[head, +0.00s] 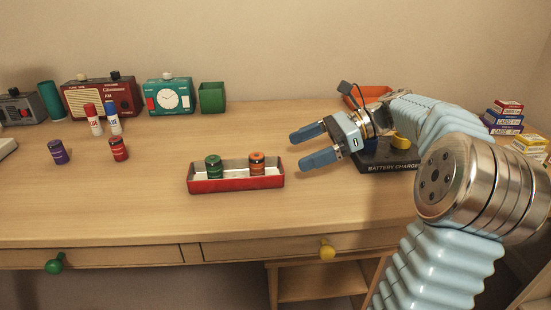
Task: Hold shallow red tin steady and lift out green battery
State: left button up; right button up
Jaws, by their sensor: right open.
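A shallow red tin (235,184) with a pale inside sits on the desk near the middle. A green battery (213,167) stands upright in its left half. An orange battery (257,163) stands upright in its right half. My right gripper (308,147) is open and empty. Its blue fingers point left, beyond the tin's right end and apart from it. My left gripper is not in view.
A dark battery charger (390,165) lies partly hidden behind my right gripper and arm. A purple battery (58,151) and a red battery (119,148) stand at left. Glue sticks, radios, a clock and a green cup (212,97) line the back. The desk in front of the tin is clear.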

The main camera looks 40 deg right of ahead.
aim_at(261, 167)
jog(key=b+x, duration=0.1)
jog(key=x, duration=0.9)
jog(key=shift+w+a+f, duration=0.1)
jog(key=shift+a, duration=0.15)
